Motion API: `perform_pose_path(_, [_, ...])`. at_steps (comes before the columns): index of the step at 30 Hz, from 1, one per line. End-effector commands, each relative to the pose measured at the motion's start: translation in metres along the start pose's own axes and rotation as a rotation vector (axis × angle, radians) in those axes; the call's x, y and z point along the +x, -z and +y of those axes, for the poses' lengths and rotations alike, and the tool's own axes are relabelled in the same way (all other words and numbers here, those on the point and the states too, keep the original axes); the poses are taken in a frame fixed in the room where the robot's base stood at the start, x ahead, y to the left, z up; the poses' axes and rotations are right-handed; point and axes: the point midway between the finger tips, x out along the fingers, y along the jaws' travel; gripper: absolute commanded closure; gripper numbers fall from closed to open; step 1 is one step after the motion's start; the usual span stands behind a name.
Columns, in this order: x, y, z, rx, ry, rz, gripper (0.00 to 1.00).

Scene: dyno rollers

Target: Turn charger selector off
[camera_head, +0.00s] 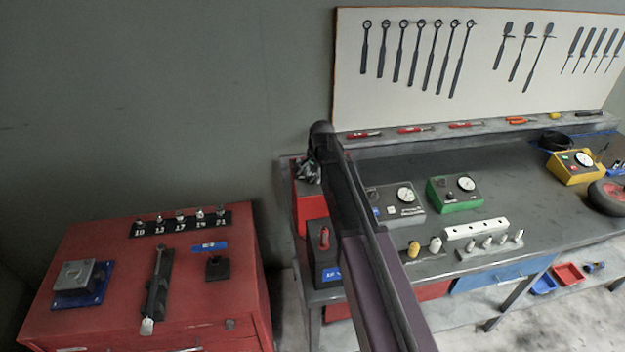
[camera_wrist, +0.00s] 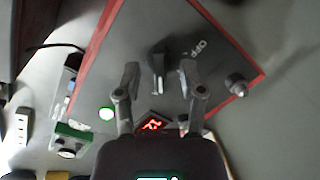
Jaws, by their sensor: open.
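The charger panel (camera_wrist: 215,75) is grey with a red border and fills the middle of the wrist view. Its selector (camera_wrist: 158,73) is a small dark lever with a pale edge, and the white word OFF is printed to its upper right. My gripper (camera_wrist: 159,85) is open, with one finger on each side of the selector. I cannot tell whether either finger touches it. A green lit button (camera_wrist: 107,113), a red lit display (camera_wrist: 152,125) and a grey knob (camera_wrist: 237,84) also sit on the panel. In the head view my arm hides most of the charger.
A red cabinet (camera_head: 205,300) stands at the left with sockets and tools on it. The workbench (camera_head: 440,158) at the right carries a grey gauge box (camera_head: 388,213), a green gauge box (camera_head: 443,194) and a yellow gauge box (camera_head: 572,177). A tool board (camera_head: 420,100) hangs behind.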

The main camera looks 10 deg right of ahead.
Motion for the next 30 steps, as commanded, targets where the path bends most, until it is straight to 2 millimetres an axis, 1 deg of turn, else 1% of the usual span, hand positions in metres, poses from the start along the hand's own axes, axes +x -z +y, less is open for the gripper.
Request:
perform_pose_path(3, [0.0026, 0.0001, 0.0001, 0.000, 0.000, 0.000, 0.49])
perform_pose_path(12, [0.0022, 0.0009, 0.0007, 0.001, 0.000, 0.000, 0.49])
perform_pose_path(13, [0.0022, 0.0009, 0.0007, 0.001, 0.000, 0.000, 0.54])
perform_pose_path(14, [0.0022, 0.0009, 0.0007, 0.001, 0.000, 0.000, 0.63])
perform_pose_path(15, [0.0022, 0.0009, 0.0007, 0.001, 0.000, 0.000, 0.75])
perform_pose_path(17, [0.0022, 0.0008, 0.0007, 0.001, 0.000, 0.000, 0.93])
perform_pose_path(18, [0.0022, 0.0008, 0.0007, 0.001, 0.000, 0.000, 1.00])
perform_pose_path(30, [0.0023, 0.0006, 0.0007, -0.015, -0.003, 0.000, 1.00])
